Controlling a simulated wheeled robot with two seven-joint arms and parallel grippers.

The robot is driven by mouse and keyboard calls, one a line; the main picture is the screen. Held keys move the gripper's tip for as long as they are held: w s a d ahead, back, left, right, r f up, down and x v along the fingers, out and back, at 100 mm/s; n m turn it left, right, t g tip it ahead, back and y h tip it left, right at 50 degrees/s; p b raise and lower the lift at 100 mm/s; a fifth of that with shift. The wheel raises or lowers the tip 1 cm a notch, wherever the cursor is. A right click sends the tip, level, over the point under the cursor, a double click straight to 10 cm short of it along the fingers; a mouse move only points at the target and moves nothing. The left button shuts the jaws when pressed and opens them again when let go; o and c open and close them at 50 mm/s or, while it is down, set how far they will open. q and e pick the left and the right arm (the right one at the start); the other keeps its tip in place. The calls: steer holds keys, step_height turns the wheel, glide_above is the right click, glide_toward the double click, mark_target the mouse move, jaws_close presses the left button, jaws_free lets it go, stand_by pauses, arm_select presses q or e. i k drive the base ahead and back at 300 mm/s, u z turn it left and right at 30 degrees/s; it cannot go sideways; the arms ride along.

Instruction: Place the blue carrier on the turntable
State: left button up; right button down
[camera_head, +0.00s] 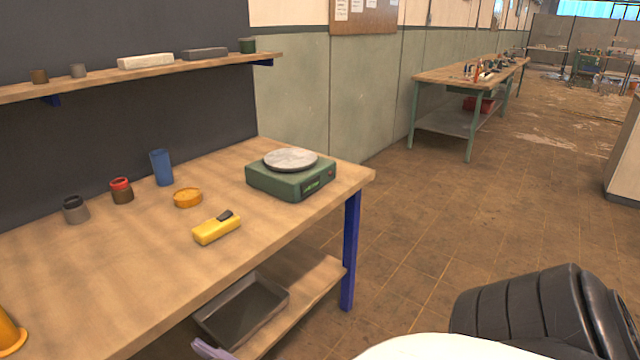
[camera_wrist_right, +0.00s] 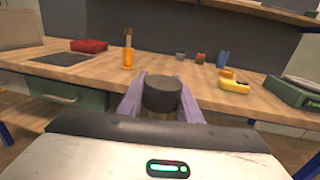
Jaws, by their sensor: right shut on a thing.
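A blue upright cylinder, which looks like the blue carrier (camera_head: 161,167), stands at the back of the workbench; it also shows in the right wrist view (camera_wrist_right: 223,58). The turntable (camera_head: 290,160), a grey disc on a green box, sits at the bench's right end; part of it shows at the right edge of the right wrist view (camera_wrist_right: 297,92). My right gripper (camera_wrist_right: 162,95) is shut on a dark grey cylinder (camera_wrist_right: 162,92) in front of the bench. In the head view only a purple finger tip of it shows at the bottom. My left gripper is not in view.
A yellow tool (camera_head: 216,229), an orange ring-like dish (camera_head: 187,197), a red-topped jar (camera_head: 121,190) and a grey jar (camera_head: 75,209) stand on the bench. An orange cone-like holder (camera_wrist_right: 127,58) is at the left. The turntable's disc is bare.

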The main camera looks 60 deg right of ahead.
mark_target(290, 157)
steer(key=z, duration=0.45)
steer(key=k, duration=1)
steer(key=z, duration=1.2)
steer(key=i, duration=1.95)
steer(key=u, duration=0.65)
